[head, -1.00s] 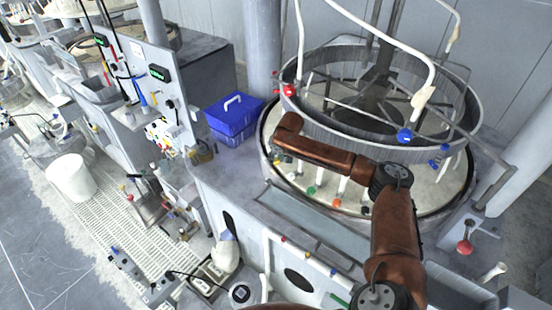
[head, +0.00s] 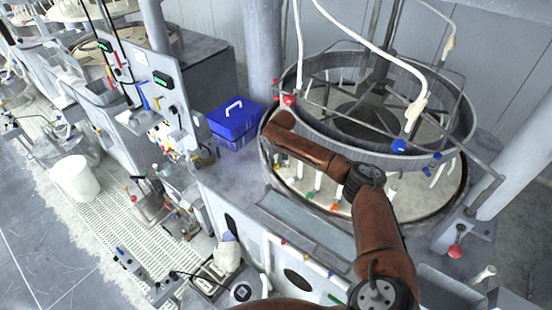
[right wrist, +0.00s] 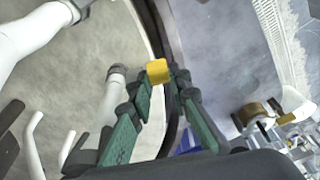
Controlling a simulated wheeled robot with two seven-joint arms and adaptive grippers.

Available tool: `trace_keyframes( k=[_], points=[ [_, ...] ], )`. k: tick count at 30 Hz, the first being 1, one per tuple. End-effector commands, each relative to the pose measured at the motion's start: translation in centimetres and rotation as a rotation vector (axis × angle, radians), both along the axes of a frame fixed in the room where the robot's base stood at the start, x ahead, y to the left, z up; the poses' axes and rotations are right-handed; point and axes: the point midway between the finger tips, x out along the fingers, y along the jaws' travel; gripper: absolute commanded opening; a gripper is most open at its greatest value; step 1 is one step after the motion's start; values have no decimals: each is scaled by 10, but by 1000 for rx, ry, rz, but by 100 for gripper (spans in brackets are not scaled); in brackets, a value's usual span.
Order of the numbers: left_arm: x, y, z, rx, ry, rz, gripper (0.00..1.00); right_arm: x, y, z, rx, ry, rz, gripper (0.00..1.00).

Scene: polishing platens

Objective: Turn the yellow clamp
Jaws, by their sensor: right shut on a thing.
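The yellow clamp (right wrist: 158,72) is a small yellow block between the fingertips of my right gripper in the right wrist view. My right gripper (right wrist: 162,82) has green fingers and is shut on it, beside the dark curved rim of the round platen. In the head view my brown right arm reaches across the platen's front to its left edge. My left gripper is in neither view.
The round platen basin (head: 272,176) has a raised metal ring (head: 465,105) above it with red and blue knobs and white hoses. White posts stand inside, close to the arm. A blue box (head: 232,120) sits left of the basin. A white bucket (head: 75,178) stands on the floor.

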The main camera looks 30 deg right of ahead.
Motion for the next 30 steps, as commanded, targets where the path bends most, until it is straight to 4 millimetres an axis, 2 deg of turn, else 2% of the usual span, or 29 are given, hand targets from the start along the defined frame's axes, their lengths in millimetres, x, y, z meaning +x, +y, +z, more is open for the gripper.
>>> trace_keyframes(
  k=[1,4,13,24,25,30],
  points=[
    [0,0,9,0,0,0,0,4,-1,7,1,15,-6,0],
    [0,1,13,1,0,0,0,6,-2,6,1,54,-6,0],
    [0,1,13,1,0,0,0,7,-2,4,5,140,-4,0],
    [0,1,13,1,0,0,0,6,-2,3,5,149,-1,0],
    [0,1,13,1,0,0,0,6,-2,3,5,149,-1,18],
    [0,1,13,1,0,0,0,5,-1,2,6,151,0,30]
  ],
)
